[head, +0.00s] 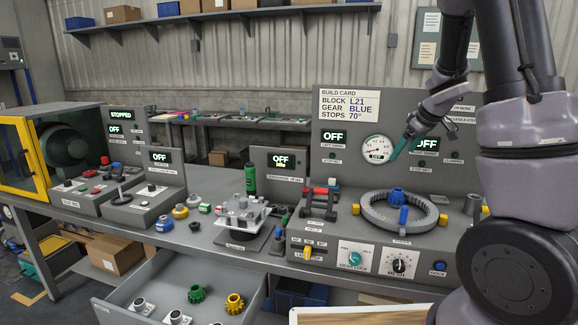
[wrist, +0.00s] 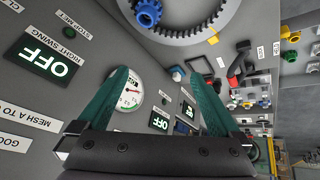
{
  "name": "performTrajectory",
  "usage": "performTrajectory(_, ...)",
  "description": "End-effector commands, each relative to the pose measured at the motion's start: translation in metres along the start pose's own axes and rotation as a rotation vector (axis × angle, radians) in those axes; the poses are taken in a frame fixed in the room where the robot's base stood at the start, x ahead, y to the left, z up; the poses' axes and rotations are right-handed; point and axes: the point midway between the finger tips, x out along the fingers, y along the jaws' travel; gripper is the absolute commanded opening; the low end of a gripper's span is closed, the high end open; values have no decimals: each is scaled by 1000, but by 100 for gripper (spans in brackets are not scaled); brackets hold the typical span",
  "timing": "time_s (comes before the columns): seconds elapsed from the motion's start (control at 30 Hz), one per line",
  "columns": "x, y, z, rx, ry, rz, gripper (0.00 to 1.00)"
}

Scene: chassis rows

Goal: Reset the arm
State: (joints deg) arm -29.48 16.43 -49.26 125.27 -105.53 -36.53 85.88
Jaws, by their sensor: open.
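My arm (head: 515,125) rises on the right side of the head view and bends over at the top. My gripper (head: 397,152) hangs in front of the grey upright panel, near the round gauge (head: 377,148) and a lit OFF display. Its teal fingers point down and to the left. In the wrist view my gripper (wrist: 158,75) shows two teal fingers spread wide apart, with nothing between them. The gauge (wrist: 131,96) shows behind the fingers, beyond the left one.
Below my gripper is a grey ring gear (head: 402,226) with a blue gear (head: 397,195) at its rim. A black rack (head: 319,203) stands left of it. An open drawer (head: 150,285) holding green and yellow gears juts out below the bench. A build card (head: 348,104) is on the panel.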

Motion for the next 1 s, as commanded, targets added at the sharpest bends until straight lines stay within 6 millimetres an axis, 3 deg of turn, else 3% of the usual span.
performTrajectory(0.17, -47, 27, -37, 165, 208, 165, 100)
performTrajectory(0.23, -78, 39, -44, 267, 278, 247, 100)
performTrajectory(0.33, -123, 47, -38, 430, 330, 346, 100)
performTrajectory(0.43, -164, 38, -20, 590, 327, 395, 100)
performTrajectory(0.57, -205, -4, 11, 771, 269, 373, 100)
performTrajectory(0.7, -235, -79, 38, 899, 185, 250, 100)
performTrajectory(0.8, -249, -132, 48, 940, 138, 141, 100)
performTrajectory(0.9, -257, -172, 52, 951, 108, 53, 100)
performTrajectory(1.0, -261, -194, 53, 951, 94, 1, 100)
